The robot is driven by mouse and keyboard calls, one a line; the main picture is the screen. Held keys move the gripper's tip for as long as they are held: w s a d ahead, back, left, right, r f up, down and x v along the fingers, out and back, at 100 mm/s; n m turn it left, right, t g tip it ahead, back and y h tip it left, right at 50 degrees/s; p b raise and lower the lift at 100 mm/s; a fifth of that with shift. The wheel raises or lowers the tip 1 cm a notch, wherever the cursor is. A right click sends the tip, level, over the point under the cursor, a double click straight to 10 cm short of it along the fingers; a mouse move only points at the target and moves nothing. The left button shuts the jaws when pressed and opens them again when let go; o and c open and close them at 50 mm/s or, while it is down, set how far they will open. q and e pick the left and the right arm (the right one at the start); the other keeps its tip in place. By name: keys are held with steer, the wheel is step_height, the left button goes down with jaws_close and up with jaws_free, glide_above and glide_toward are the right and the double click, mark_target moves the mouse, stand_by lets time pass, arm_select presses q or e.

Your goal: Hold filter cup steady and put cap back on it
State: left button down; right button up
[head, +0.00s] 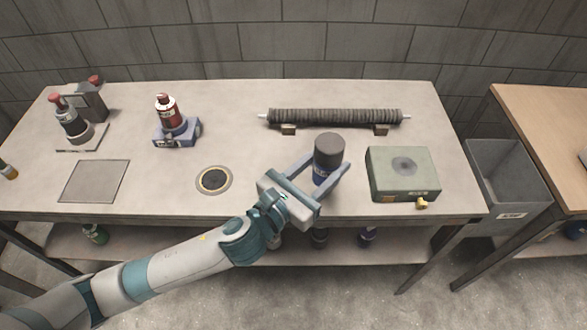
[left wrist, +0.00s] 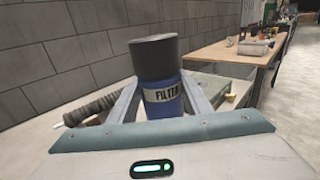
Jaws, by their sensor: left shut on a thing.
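My left gripper (head: 322,171) is shut on the blue body, one finger on each side, below the cap. I cannot tell whether the cap is fully seated. My right gripper is not in view.
A green-grey box (head: 403,169) stands close to the right of the cup. A ribbed mesh tube (head: 335,117) lies on supports behind. A round ringed inset (head: 214,180) is at left, a red bottle (head: 167,112) beyond it. A grey bin (head: 506,170) stands right of the table.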

arm_select(q)
steer(key=w+a+f, duration=0.4)
steer(key=w, duration=0.1)
steer(key=w+a+f, duration=0.2)
steer(key=w+a, duration=0.1)
steer(key=shift+f, duration=0.2)
steer(key=shift+f, duration=0.1)
steer(key=shift+f, duration=1.9)
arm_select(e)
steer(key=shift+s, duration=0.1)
arm_select(q)
steer(key=shift+f, duration=0.1)
steer(key=c, duration=1)
jaws_free()
steer(key=shift+o, duration=0.3)
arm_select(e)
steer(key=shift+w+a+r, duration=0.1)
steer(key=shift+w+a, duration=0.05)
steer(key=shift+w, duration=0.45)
